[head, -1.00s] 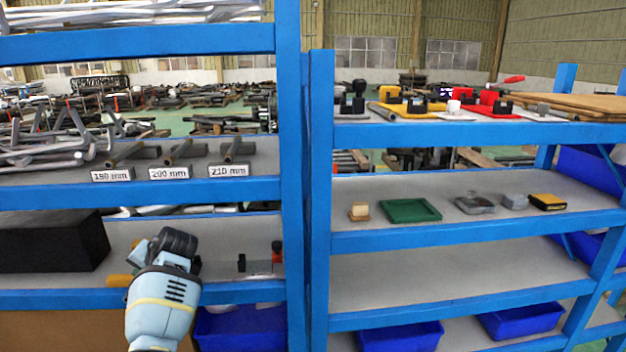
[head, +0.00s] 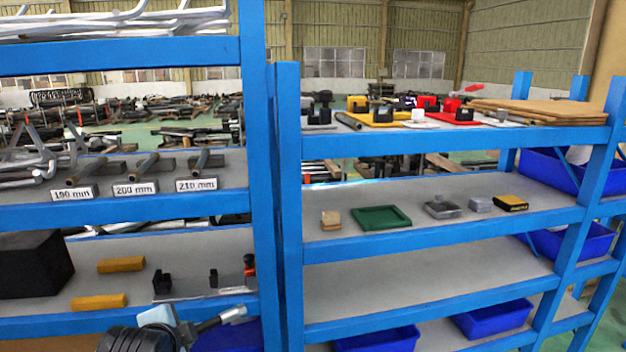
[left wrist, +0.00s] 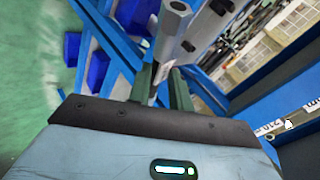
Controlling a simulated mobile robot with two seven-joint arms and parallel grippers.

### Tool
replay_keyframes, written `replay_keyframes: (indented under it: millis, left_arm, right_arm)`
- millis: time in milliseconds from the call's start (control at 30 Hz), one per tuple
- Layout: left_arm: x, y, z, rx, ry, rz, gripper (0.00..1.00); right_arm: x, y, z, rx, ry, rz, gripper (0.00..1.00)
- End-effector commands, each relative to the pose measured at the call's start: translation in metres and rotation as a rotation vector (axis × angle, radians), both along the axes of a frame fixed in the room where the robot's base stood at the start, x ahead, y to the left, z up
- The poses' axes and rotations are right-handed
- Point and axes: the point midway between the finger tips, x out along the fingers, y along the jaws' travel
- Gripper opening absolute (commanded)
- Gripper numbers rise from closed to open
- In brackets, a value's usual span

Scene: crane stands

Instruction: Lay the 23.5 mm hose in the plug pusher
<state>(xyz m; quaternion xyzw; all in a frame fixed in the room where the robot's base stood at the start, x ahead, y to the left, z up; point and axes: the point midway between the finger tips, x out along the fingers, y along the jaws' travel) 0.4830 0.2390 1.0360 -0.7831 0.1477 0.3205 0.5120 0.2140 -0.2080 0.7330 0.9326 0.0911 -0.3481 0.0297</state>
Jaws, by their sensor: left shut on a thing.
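My left gripper (head: 203,326) is low in the head view, in front of the lower left shelf. In the left wrist view its dark green fingers (left wrist: 163,85) are shut on a grey hose (left wrist: 165,48) with a hexagonal, hollow end. The hose's silver end (head: 235,315) also shows in the head view, pointing right. What looks like the plug pusher (head: 205,293) stands on the lower left shelf, with black uprights on a pale base and a red-topped part at its right end. The hose is apart from it, lower and nearer. My right gripper is not in view.
Two yellow blocks (head: 98,302) and a black box (head: 35,264) are on the same shelf. A blue shelf edge (head: 215,306) and post (head: 258,150) bound it. Labelled rods (head: 145,165) lie above. The lower right shelf (head: 420,290) is bare.

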Motion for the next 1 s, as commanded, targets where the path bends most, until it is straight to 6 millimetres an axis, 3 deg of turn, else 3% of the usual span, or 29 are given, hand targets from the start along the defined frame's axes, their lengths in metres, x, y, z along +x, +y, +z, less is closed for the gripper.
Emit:
replay_keyframes:
  millis: [200,600,767,1000]
  left_arm:
    - [-0.021,-0.023,0.008,0.0,-0.004,-0.119,0.0]
    - [-0.025,-0.025,0.005,0.002,-0.001,-0.128,0.0]
    - [-0.039,-0.021,-0.021,0.012,0.005,-0.113,0.0]
    - [-0.084,-0.018,-0.082,0.021,0.003,-0.105,0.0]
  right_arm:
    - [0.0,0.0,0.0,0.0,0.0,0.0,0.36]
    - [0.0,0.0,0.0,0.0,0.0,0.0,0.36]
    - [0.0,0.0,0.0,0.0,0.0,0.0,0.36]
    - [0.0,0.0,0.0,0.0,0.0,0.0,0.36]
